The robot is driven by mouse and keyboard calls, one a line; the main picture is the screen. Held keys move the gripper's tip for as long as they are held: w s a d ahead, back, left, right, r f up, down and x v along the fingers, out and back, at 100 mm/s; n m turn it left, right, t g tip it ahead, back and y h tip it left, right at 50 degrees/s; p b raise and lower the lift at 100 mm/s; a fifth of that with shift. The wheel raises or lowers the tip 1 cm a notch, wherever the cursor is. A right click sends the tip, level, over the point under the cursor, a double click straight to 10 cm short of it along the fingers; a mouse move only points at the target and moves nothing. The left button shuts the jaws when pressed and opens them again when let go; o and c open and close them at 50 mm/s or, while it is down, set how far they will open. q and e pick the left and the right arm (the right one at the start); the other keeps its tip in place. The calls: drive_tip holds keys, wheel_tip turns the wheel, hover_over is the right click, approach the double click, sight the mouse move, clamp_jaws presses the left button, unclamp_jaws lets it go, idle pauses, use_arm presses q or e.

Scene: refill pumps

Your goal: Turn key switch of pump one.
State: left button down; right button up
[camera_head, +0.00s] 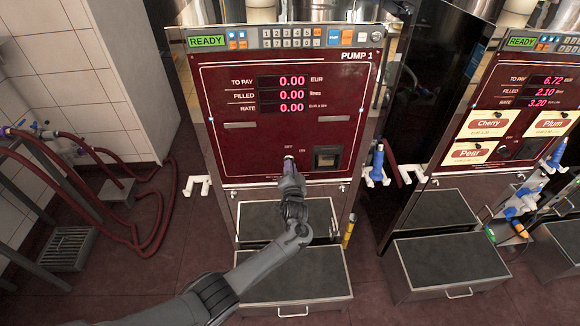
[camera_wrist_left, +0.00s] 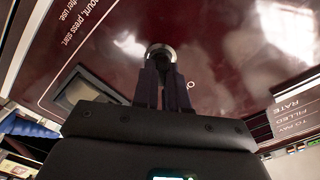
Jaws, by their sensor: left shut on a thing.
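Pump one (camera_head: 290,120) is a dark red panel marked PUMP 1, with a green READY sign and displays reading 0.00. Its key switch lies low on the panel, by the OFF and ON marks, and is mostly hidden by my left gripper (camera_head: 289,160) in the head view. In the left wrist view the key switch (camera_wrist_left: 160,50) shows as a round metal collar on the red panel. The fingers of my left gripper (camera_wrist_left: 162,75) are shut on the key at this collar. The key's turned position is hidden. My right gripper is not in view.
A dark square slot (camera_head: 327,157) is right of the switch. A blue nozzle (camera_head: 377,162) hangs at pump one's right side. A second pump (camera_head: 505,120) with fruit labels stands at the right. Red hoses (camera_head: 150,215) lie at the left. Grey steps (camera_head: 297,275) stand below the panel.

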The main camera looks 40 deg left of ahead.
use_arm(q)
drive_tip(key=shift+f+m+p, duration=0.2)
drive_tip(key=shift+m+p, duration=0.1)
drive_tip(key=shift+m, duration=0.7)
drive_tip(key=shift+f, duration=0.1)
drive_tip(key=c, duration=1.4)
unclamp_jaws()
drive_tip(key=shift+o, duration=1.2)
drive_tip(key=shift+w+a+r, duration=0.1)
drive_tip(key=shift+w+r, duration=0.05)
drive_tip(key=shift+r, duration=0.05)
